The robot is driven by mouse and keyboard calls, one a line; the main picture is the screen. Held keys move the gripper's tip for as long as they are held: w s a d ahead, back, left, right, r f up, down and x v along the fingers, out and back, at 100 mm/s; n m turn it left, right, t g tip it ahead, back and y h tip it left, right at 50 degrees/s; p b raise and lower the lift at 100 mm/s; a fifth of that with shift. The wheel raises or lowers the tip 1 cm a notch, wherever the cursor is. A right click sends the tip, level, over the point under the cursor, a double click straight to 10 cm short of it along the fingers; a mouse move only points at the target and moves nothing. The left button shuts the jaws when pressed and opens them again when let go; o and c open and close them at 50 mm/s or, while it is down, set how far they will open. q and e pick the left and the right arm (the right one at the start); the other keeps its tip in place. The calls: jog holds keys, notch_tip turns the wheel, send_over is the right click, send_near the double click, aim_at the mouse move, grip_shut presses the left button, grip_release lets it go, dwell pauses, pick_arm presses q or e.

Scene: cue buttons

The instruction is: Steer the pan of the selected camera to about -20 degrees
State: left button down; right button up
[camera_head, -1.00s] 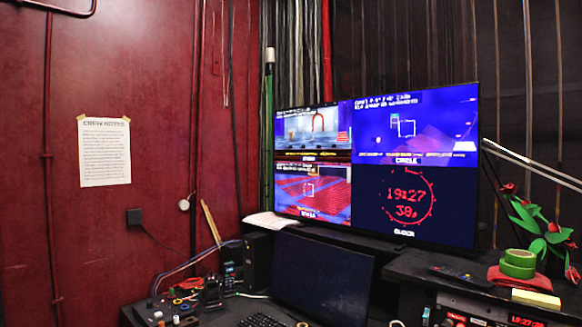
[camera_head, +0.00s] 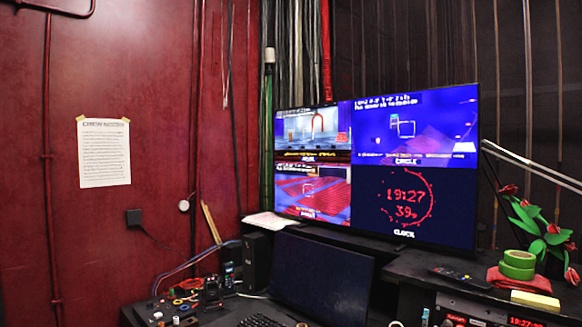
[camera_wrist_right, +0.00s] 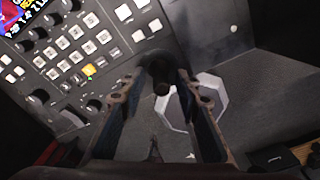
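In the right wrist view, a grey control panel (camera_wrist_right: 60,62) carries rows of pale square buttons and black knobs. One button (camera_wrist_right: 89,70) is lit orange. A black stick (camera_wrist_right: 161,80) stands over a pale octagonal plate (camera_wrist_right: 208,88) on the panel's right part. My right gripper (camera_wrist_right: 160,74) has its two fingers apart, one on each side of the stick; gaps seem to show, and contact cannot be told. In the head view, a monitor (camera_head: 414,247) shows three camera pictures and a red clock; the pan text is too blurred to read. My left gripper is not in view.
A dark second screen (camera_head: 322,278) stands below the monitor. A cluttered desk with a keyboard (camera_head: 262,321) is at the bottom. A remote (camera_head: 460,277), green tape rolls (camera_head: 518,263) and red flowers are at the right. A notice (camera_head: 104,152) hangs on the red wall.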

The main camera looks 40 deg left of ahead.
jog(key=shift+r+p, duration=3)
jog(key=shift+r, duration=0.5)
jog(key=shift+f, duration=0.1)
